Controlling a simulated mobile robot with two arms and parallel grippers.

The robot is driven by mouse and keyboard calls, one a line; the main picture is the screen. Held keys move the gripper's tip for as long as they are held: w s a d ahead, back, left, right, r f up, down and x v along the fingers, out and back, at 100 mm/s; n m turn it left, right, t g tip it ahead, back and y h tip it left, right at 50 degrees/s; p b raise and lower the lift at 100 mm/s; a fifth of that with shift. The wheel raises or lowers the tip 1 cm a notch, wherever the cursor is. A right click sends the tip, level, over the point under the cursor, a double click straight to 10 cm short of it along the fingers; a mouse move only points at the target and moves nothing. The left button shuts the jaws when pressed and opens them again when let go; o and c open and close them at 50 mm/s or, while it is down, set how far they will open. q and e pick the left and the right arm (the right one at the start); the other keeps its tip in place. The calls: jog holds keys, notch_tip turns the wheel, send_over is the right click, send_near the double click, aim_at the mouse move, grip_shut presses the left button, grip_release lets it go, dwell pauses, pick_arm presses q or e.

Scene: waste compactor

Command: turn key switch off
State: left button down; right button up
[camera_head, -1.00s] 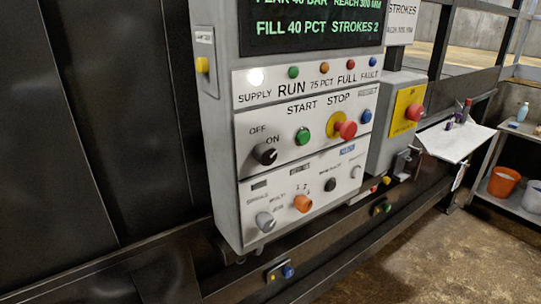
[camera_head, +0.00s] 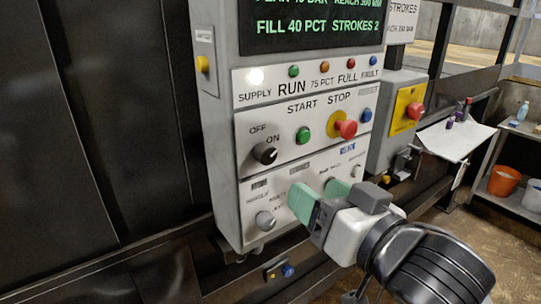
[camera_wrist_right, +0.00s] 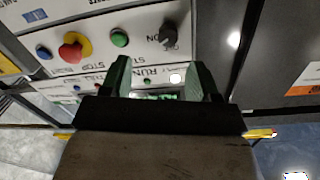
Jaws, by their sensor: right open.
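The black OFF/ON switch (camera_head: 265,153) sits at the left of the middle row on the grey control panel (camera_head: 226,190). It also shows in the right wrist view as a black knob (camera_wrist_right: 168,37), beyond the open jaws. My right gripper (camera_head: 320,195) is open, with green fingers spread in front of the panel's lower row, below and to the right of the switch. Nothing shows between the fingers (camera_wrist_right: 163,78). My left gripper is not in view.
The green START button (camera_head: 304,135) and red STOP button (camera_head: 345,129) sit right of the switch. A grey knob (camera_head: 265,221) is below it. A second red button (camera_head: 414,111) is on a box to the right. A dark rail runs beneath the panel.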

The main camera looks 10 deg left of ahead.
aim_at(270, 156)
jog(key=p+x, duration=0.1)
jog(key=x, duration=0.2)
jog(key=r+p+x, duration=0.1)
jog(key=x, duration=0.2)
jog(key=r+p+x, duration=0.1)
jog(key=x, duration=0.2)
jog(key=shift+a+f, duration=0.1)
jog(key=shift+a, duration=0.55)
jog(key=shift+w+a+f, duration=0.1)
jog(key=shift+w+a, duration=0.2)
jog(key=shift+a, duration=0.05)
jog(key=shift+n, duration=0.3)
jog(key=c, duration=0.9)
